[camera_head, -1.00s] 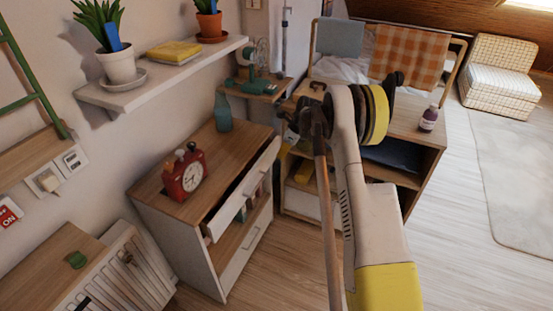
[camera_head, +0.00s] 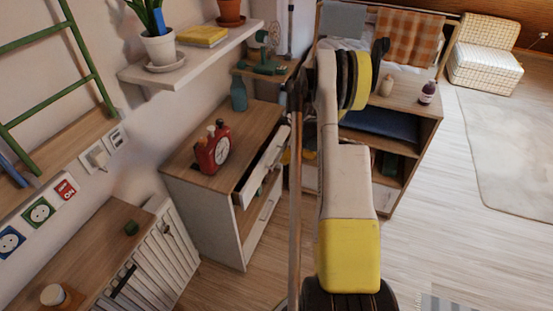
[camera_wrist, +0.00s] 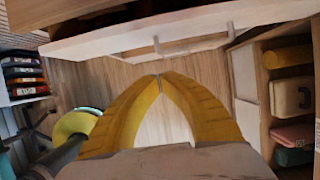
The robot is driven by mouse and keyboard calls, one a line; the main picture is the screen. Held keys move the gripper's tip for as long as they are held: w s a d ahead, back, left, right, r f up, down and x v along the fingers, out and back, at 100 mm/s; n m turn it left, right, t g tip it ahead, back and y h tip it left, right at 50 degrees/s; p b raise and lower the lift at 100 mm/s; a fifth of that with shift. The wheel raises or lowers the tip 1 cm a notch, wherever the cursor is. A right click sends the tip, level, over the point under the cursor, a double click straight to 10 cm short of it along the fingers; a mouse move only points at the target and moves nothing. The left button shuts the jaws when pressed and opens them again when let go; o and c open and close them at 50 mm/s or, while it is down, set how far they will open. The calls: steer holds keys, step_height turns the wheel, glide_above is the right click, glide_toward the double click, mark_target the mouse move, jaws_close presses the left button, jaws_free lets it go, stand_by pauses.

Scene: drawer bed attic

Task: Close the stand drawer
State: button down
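The stand (camera_head: 220,225) is a small wood-topped white cabinet against the wall. Its top drawer (camera_head: 265,165) is pulled out, with a white front and a dark gap behind it. In the wrist view the white drawer front (camera_wrist: 130,38) spans the top of the picture, with a bar handle (camera_wrist: 190,46). My gripper (camera_wrist: 160,77) shows as two yellow fingers whose tips meet with nothing between them. The tips appear just below the drawer front in the picture; I cannot tell whether they touch it. In the head view my arm hides the gripper.
A red clock (camera_head: 212,150) and a teal bottle (camera_head: 238,94) stand on the stand's top. A wooden shelf unit (camera_head: 425,140) is close on the right. A white radiator (camera_head: 150,268) is at the left. Wooden floor (camera_head: 450,235) is free at the right.

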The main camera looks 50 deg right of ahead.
mark_target(264, 161)
steer(key=w+f+b, duration=0.1)
steer(key=w+a+f+b, duration=0.1)
steer(key=w+f, duration=0.1)
steer(key=w+a+f, duration=0.1)
steer(key=w+f, duration=0.1)
steer(key=shift+w+a+f+b, duration=0.1)
steer(key=shift+a+f+b, duration=0.05)
steer(key=shift+b, duration=0.25)
steer(key=shift+w+a, duration=0.15)
steer(key=shift+w, duration=0.15)
steer(key=shift+w, duration=0.1)
steer(key=shift+w+a+b, duration=0.15)
steer(key=shift+w+a, duration=0.15)
steer(key=shift+w, duration=0.35)
steer(key=shift+w+a+b, duration=0.15)
steer(key=shift+w+a, duration=0.1)
steer(key=shift+w, duration=0.4)
steer(key=shift+s, duration=0.1)
